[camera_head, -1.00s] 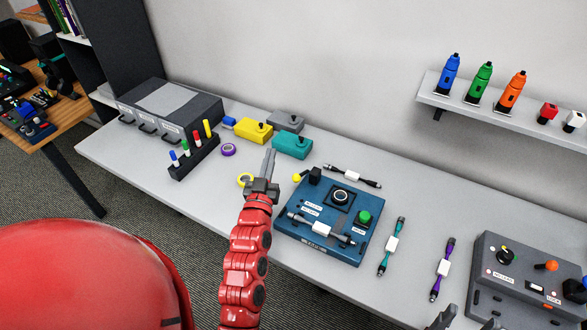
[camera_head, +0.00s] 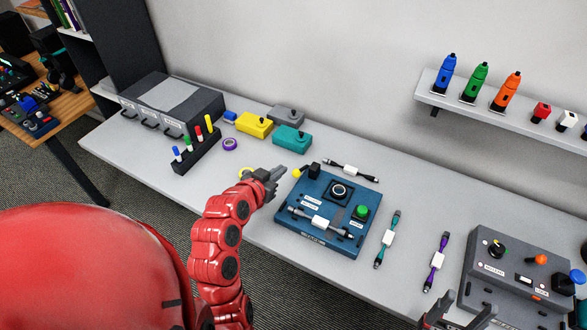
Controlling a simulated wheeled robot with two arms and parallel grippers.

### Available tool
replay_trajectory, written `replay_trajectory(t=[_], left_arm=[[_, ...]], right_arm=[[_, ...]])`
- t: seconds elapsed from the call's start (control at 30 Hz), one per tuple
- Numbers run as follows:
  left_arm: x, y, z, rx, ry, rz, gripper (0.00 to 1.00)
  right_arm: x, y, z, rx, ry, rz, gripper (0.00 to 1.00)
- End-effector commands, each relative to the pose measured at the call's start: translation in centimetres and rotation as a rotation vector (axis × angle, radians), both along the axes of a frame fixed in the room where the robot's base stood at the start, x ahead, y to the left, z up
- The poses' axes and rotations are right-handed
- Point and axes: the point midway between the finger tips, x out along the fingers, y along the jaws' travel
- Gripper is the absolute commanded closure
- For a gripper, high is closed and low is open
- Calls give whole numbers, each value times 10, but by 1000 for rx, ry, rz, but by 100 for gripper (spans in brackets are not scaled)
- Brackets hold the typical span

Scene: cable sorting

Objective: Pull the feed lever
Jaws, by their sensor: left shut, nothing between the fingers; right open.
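A blue cable tester box (camera_head: 285,219) lies on the white table, with a cable with a white middle (camera_head: 319,222) across its front. At its back left corner is a black block (camera_head: 314,170) with a yellow ball knob (camera_head: 296,173) sticking out to the left; this looks like the feed lever. My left gripper (camera_head: 281,172) is shut and empty, its tips pointing right, just left of the yellow knob; I cannot tell whether they touch. My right gripper (camera_head: 463,314) is open at the bottom edge, near the grey panel, partly cut off.
Loose cables lie behind (camera_head: 352,170) and right of the box, one teal (camera_head: 388,238) and one purple (camera_head: 437,262). A grey control panel (camera_head: 520,262) stands at right. Yellow (camera_head: 254,124) and teal (camera_head: 292,138) boxes, a pen rack (camera_head: 197,150) and tape rolls stand left.

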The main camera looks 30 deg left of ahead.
Motion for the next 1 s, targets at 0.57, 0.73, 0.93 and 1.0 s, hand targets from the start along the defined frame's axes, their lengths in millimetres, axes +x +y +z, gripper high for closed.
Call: replay_trajectory(t=[0.57,0.73,0.93,1.0], left_arm=[[50,-3,-23,-2,1,-4,100],[75,-3,-28,-2,2,-1,100],[90,-3,-48,-3,7,0,100],[88,-2,-59,-3,6,2,100]], right_arm=[[0,0,-45,0,0,0,36],[0,0,-24,0,0,0,36],[0,0,-7,0,0,0,36],[0,0,-3,0,0,0,36]])
